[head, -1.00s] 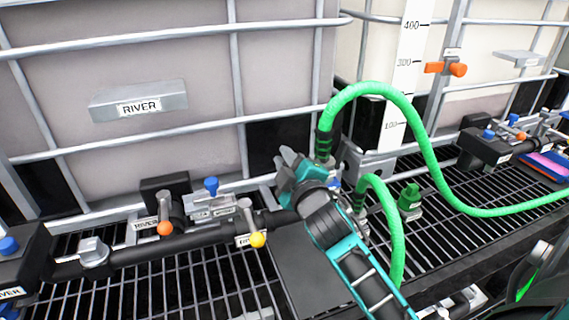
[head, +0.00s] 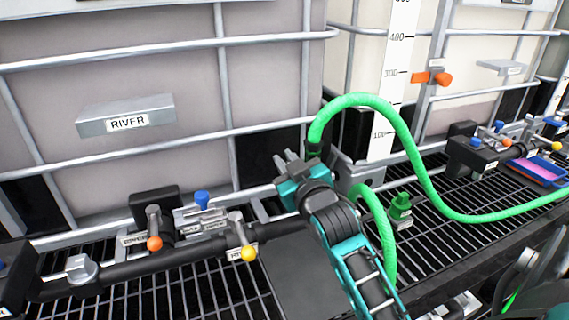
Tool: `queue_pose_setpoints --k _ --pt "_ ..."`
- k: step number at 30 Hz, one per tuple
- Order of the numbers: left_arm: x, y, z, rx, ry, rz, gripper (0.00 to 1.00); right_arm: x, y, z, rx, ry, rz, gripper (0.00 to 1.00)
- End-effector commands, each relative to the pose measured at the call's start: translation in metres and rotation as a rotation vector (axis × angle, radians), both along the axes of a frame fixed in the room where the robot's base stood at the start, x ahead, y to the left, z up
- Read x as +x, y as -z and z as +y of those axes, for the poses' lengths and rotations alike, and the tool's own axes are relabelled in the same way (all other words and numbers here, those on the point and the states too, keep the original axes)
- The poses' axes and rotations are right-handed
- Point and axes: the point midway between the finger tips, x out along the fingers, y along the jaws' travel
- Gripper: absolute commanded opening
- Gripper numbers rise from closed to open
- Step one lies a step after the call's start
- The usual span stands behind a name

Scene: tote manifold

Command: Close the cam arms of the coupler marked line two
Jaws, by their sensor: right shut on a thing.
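A green hose (head: 405,125) arches over the grating and ends at a dark coupler collar (head: 314,150) beside the tank's corner. My right gripper (head: 287,160) is against this coupler, to the left of the hose end. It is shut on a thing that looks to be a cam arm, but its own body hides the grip. Most of the coupler and any line marking on it are hidden behind the gripper. A second green hose (head: 385,235) drops behind my right arm, and its upper end is partly hidden. My left gripper is not in view.
A black pipe (head: 130,275) carries valves with an orange knob (head: 154,243), a blue knob (head: 201,198) and a yellow knob (head: 249,254). A tank labelled RIVER (head: 127,123) stands behind steel bars. A green fitting (head: 401,208) stands on the grating right of the second hose.

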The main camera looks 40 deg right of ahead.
Motion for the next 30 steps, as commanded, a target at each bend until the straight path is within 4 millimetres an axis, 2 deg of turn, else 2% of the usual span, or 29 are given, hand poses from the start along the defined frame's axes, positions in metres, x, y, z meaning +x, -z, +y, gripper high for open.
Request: queue_pose_setpoints --k 16,17,23,30 --pt "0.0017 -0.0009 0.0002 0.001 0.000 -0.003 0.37 -0.0002 0.0003 -0.0010 0.026 0.000 -0.005 0.00" --pt "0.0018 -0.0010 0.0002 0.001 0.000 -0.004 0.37 -0.0003 0.0003 -0.0011 0.026 0.000 -0.005 0.18" --pt "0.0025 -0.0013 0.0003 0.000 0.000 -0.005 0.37 -0.0003 0.0002 -0.0011 0.025 0.000 -0.005 0.37" --pt "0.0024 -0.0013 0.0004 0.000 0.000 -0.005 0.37 -0.0003 -0.0002 -0.0014 0.021 0.001 -0.006 0.37"
